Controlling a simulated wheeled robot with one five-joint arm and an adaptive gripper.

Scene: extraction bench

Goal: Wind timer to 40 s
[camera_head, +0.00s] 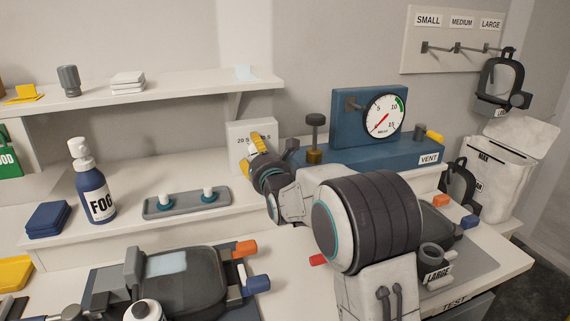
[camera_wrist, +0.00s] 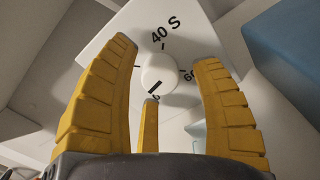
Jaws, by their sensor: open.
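A dark pointer line on the knob's lower edge points down, away from "40 S". My gripper (camera_wrist: 165,66) has yellow fingers, open, spread left, right and below the knob. Contact with the knob cannot be told. The gripper also shows in the head view (camera_head: 260,143).
A blue gauge panel (camera_head: 345,110) with a brass-based valve (camera_head: 315,140) stands right of the timer. A grey tray (camera_head: 160,210) with two white-topped pegs and a FOG bottle (camera_head: 94,190) stand to the left. A shelf (camera_head: 190,84) runs above.

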